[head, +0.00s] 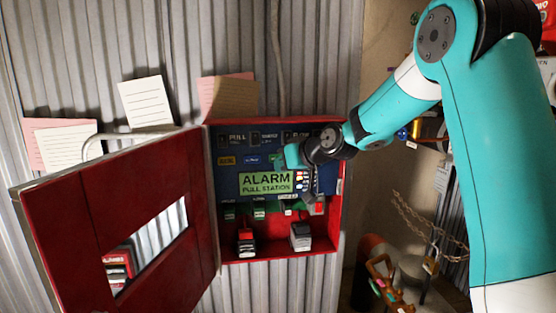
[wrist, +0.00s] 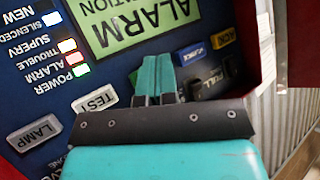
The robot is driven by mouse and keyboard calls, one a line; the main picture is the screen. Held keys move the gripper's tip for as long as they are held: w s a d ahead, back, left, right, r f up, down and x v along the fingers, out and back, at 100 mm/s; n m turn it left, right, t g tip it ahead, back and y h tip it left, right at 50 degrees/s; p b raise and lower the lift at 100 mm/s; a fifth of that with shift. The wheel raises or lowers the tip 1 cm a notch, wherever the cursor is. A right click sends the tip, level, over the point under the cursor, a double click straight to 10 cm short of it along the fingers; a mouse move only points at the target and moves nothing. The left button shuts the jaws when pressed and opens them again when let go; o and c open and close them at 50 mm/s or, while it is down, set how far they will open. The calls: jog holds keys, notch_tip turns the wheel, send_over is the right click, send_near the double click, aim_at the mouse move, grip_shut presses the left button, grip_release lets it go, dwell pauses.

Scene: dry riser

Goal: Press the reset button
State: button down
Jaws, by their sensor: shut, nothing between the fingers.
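The open red alarm box (head: 282,118) holds a dark blue panel with a green ALARM label (head: 265,183). My gripper (wrist: 158,62) is shut and empty, with its teal fingertips at the panel's button row. They lie between the grey TEST button (wrist: 96,100) and the blue button (wrist: 192,54). No RESET lettering is readable; that stretch of the row is largely hidden behind my fingers, and contact cannot be told. In the head view my gripper (head: 284,157) reaches in from the right, beside the blue button (head: 252,160).
A yellow button (wrist: 226,36) and grey LAMP button (wrist: 35,132) flank the row. Indicator lights (wrist: 72,58) sit beside the label. The red box door (head: 110,220) hangs open to the left. Two stamp-like items (head: 247,243) stand on the box floor. Chains hang at right.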

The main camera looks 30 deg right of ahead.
jog(key=shift+w, duration=0.15)
jog(key=shift+w+d, duration=0.1)
jog(key=shift+w, duration=0.2)
jog(key=shift+w+d, duration=0.2)
jog(key=shift+w, duration=0.25)
dwell(0.9)
dwell(0.4)
jog(key=shift+s+a+b, duration=0.3)
jog(key=shift+s+b, duration=0.25)
jog(key=shift+s, duration=0.35)
jog(key=shift+s+a+b, duration=0.25)
jog(key=shift+s+b, duration=0.15)
jog(key=shift+s, duration=0.4)
jog(key=shift+s+a+b, duration=0.3)
jog(key=shift+s+b, duration=0.05)
jog(key=shift+s, duration=0.45)
jog(key=shift+s+a+b, duration=0.25)
jog(key=shift+s+b, duration=0.15)
jog(key=shift+s, duration=0.4)
